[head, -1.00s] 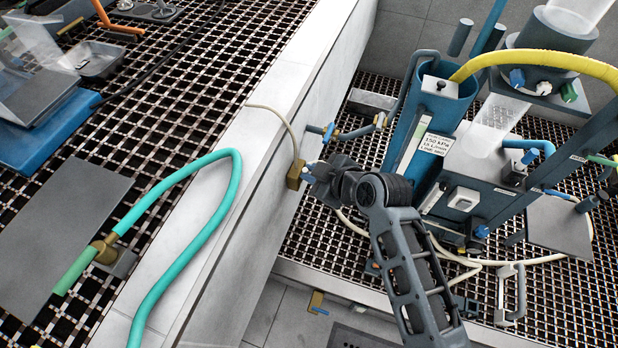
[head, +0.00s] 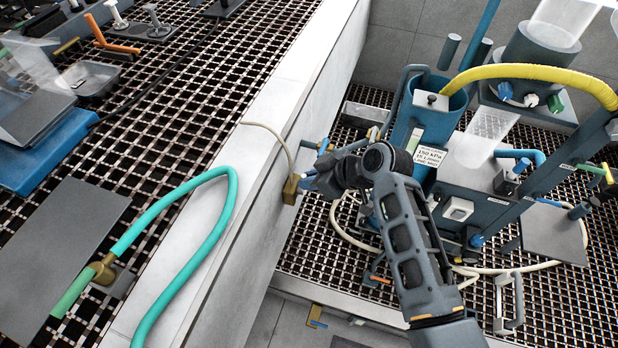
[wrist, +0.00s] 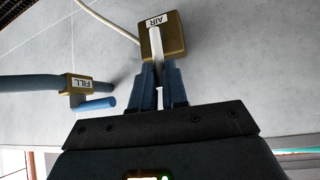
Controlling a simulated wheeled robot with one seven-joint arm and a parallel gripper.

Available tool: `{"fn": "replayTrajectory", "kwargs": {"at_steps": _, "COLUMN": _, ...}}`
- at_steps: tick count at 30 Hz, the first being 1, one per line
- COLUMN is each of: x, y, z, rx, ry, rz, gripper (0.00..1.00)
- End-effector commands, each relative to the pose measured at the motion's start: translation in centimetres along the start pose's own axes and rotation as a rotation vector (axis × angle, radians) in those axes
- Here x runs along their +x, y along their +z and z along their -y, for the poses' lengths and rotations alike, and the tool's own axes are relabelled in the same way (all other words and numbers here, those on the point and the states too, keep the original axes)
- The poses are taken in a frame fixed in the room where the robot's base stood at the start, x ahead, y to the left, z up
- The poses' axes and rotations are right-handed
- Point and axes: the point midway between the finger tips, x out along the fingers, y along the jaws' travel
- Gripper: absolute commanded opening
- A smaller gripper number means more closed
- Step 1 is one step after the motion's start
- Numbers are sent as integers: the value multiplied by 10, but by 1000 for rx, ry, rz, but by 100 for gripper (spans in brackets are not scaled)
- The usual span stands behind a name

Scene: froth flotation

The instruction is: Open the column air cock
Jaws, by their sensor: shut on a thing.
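The column air cock (wrist: 176,34) is a brass block labelled AIR on the grey wall, with a pale hose at its upper left. In the head view the brass block (head: 290,190) sits on the side of the wall. Its pale lever (wrist: 156,55) points down toward my gripper. My gripper (wrist: 161,92) is shut on this lever, with one blue finger on either side. In the head view my gripper (head: 308,184) is just right of the block, and my wrist hides most of the lever.
The FILL cock (wrist: 78,85), with a blue lever, is close to the left of my gripper in the wrist view. A teal hose (head: 232,200) lies over the pale wall top (head: 255,160).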

Motion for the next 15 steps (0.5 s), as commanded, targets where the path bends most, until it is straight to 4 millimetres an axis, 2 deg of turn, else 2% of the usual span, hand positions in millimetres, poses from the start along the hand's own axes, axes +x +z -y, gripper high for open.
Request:
{"fn": "replayTrajectory", "kwargs": {"at_steps": 1, "x": 3, "y": -5, "z": 3, "rx": -8, "ry": -5, "rz": -7, "gripper": 0}}
{"fn": "replayTrajectory", "kwargs": {"at_steps": 5, "x": 3, "y": -6, "z": 3, "rx": -8, "ry": -5, "rz": -7, "gripper": 0}}
{"fn": "replayTrajectory", "kwargs": {"at_steps": 6, "x": 2, "y": -5, "z": 3, "rx": -8, "ry": -5, "rz": -7, "gripper": 17}}
{"fn": "replayTrajectory", "kwargs": {"at_steps": 13, "x": 1, "y": -3, "z": 2, "rx": -4, "ry": -2, "rz": -4, "gripper": 39}}
{"fn": "replayTrajectory", "kwargs": {"at_steps": 15, "x": 1, "y": -2, "z": 1, "rx": -3, "ry": -1, "rz": -3, "gripper": 39}}
